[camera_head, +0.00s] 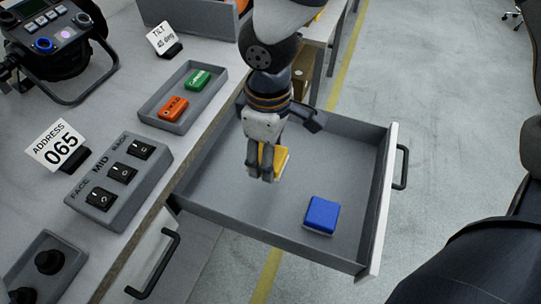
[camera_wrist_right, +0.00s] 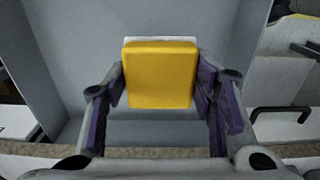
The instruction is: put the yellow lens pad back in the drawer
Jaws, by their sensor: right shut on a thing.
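The yellow lens pad (camera_head: 281,160) is in my right gripper (camera_head: 262,172), over the open grey drawer (camera_head: 205,196). In the right wrist view the yellow lens pad (camera_wrist_right: 160,75) sits between the two fingers of the right gripper (camera_wrist_right: 160,88), which are shut on its sides. The drawer floor (camera_wrist_right: 75,45) shows behind it. I cannot tell whether the pad touches the floor. A blue pad (camera_head: 321,214) lies in the drawer, to the right of and nearer than the yellow one. My left gripper is not in view.
A tray (camera_head: 152,110) with a green and an orange block stands on the bench left of the drawer. A switch box (camera_head: 118,174) and an address sign (camera_head: 57,146) are near it. A second drawer handle (camera_head: 153,265) is lower left. The drawer floor around the blue pad is clear.

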